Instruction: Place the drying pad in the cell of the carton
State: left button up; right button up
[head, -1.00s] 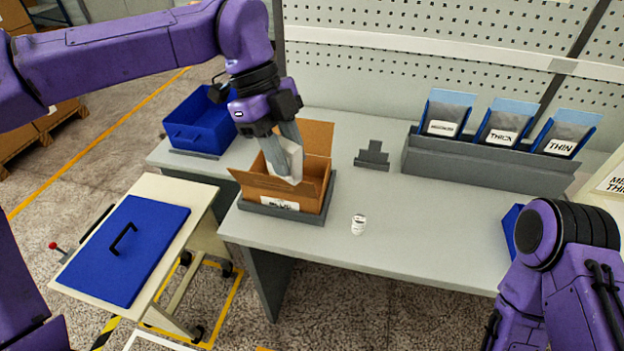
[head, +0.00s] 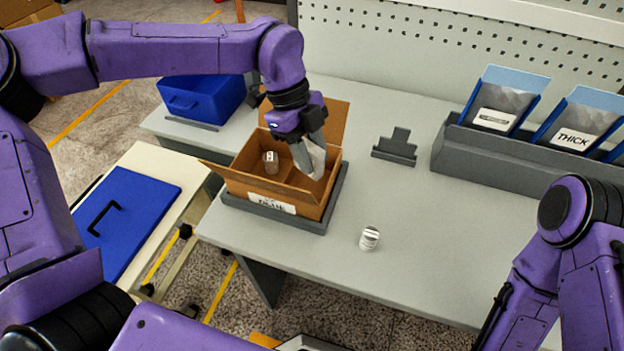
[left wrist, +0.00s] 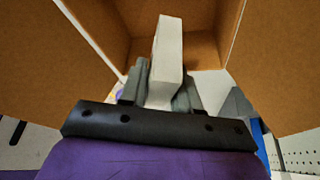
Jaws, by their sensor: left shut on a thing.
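The drying pad (head: 317,158) is a pale, flat block. My left gripper (head: 312,150) is shut on it and holds it over the right part of the open carton (head: 243,187). In the left wrist view the pad (left wrist: 167,50) stands up between the two grey fingers (left wrist: 160,85), with the brown carton walls (left wrist: 270,50) around it. The carton has a white label on its front and its flaps are open. A small striped spindle (head: 271,162) stands inside its left part. The gripper hides some of the carton's inside. My right gripper is out of the picture; only its arm shows.
A second small spindle (head: 369,238) stands on the grey table (head: 310,262), right of the carton. A grey stepped block (head: 396,147) is behind it. A rack (head: 470,153) with labelled bins stands at the right. A blue bin (head: 203,98) is at the back left.

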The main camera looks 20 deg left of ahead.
aim_at(311, 178)
pick_arm(q)
notch_tip(311, 178, down, 7)
jog(key=shift+s+p, duration=0.1)
jog(key=shift+p, duration=0.3)
jog(key=shift+s, duration=0.1)
jog(key=o, duration=1)
jog(key=shift+o, duration=0.2)
jog(key=b+v, duration=0.1)
jog(key=v, duration=1.1)
jog(key=shift+b, duration=0.3)
jog(key=shift+r, duration=0.1)
